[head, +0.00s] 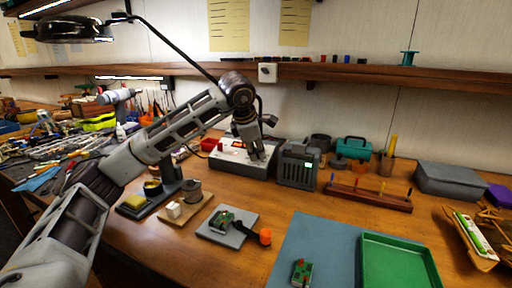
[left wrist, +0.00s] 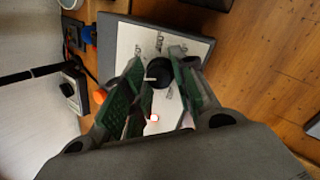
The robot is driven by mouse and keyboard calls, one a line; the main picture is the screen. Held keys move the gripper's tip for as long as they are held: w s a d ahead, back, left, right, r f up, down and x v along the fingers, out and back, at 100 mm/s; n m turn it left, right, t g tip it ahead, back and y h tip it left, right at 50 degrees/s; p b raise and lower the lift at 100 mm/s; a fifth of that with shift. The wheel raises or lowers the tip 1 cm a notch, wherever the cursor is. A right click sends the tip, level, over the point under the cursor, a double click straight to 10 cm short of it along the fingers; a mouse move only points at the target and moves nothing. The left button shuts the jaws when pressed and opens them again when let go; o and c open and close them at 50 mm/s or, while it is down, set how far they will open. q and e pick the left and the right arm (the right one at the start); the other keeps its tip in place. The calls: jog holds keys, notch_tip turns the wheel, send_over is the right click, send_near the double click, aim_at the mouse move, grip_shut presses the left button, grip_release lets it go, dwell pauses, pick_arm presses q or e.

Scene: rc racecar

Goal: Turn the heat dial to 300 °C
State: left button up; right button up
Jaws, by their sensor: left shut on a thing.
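The heat dial is a round black knob (left wrist: 159,72) with a pale pointer mark, on the white top panel (left wrist: 126,45) of a grey soldering station. My left gripper (left wrist: 157,62) has its green-padded fingers on either side of the dial, shut on it. The printed marks around the dial are too blurred to read. A small red and white spot (left wrist: 152,118) shows on the panel between the fingers. In the head view my left gripper (head: 257,154) points down onto the station (head: 232,165), and the dial is hidden. My right gripper is not in view.
A grey vented box (head: 298,166) stands just right of the station. In front are a stand with a yellow sponge (head: 135,202), a small board with a white block (head: 174,210) and a grey plate with a circuit board (head: 222,220). A shelf (head: 350,75) runs above.

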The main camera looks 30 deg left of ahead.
pick_arm(q)
jog(key=shift+n, duration=0.9)
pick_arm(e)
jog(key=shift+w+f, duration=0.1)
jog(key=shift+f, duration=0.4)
pick_arm(q)
jog(key=shift+f, duration=0.1)
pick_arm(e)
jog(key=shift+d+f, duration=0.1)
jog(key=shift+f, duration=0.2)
pick_arm(q)
jog(key=o, duration=1)
jog(key=shift+o, duration=0.2)
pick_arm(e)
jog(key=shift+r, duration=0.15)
pick_arm(q)
jog(key=shift+r, duration=0.2)
jog(key=v, duration=1.1)
jog(key=shift+s+d+r, duration=0.15)
jog(key=shift+s+r, duration=0.05)
jog(key=shift+r, duration=0.1)
jog(key=shift+p, duration=0.35)
